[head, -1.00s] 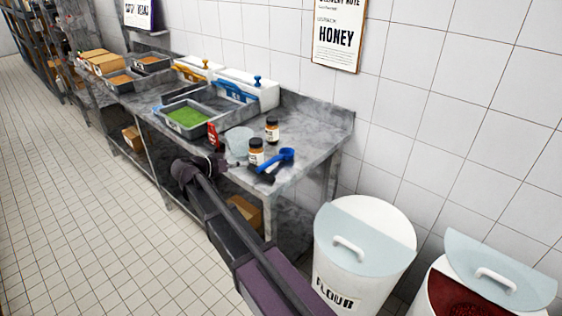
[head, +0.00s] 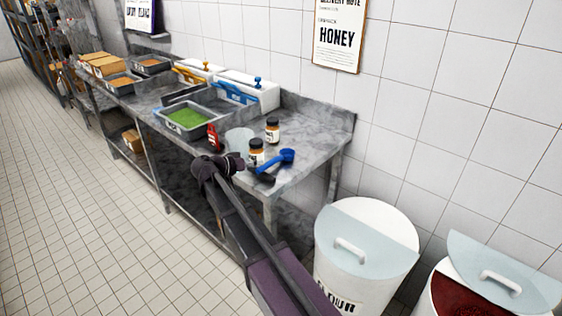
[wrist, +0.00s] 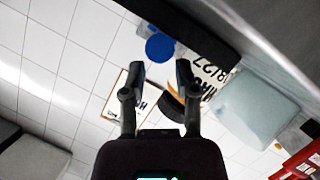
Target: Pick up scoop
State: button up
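The blue scoop (head: 281,159) lies near the right front end of the steel worktable, beside a honey jar. Its blue part (wrist: 159,46) shows beyond and between my fingers in the wrist view, where the scene appears upside down. My gripper (wrist: 158,76) is open, with nothing visible held between its fingers. In the head view my dark gripper (head: 238,161) is at the table's front edge, left of the scoop and apart from it. How far it is from the scoop is hard to judge.
A near honey jar (head: 256,152) stands just left of the scoop, with another jar (head: 272,130) behind. A clear tub (head: 239,140) and a red item (head: 213,137) stand further left. A small dark object (head: 264,177) lies by the scoop. A flour bin (head: 365,262) stands right of the table.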

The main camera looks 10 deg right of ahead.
aim_at(266, 164)
jog(key=shift+b+x, duration=0.7)
jog(key=shift+x, duration=1.6)
grip_shut()
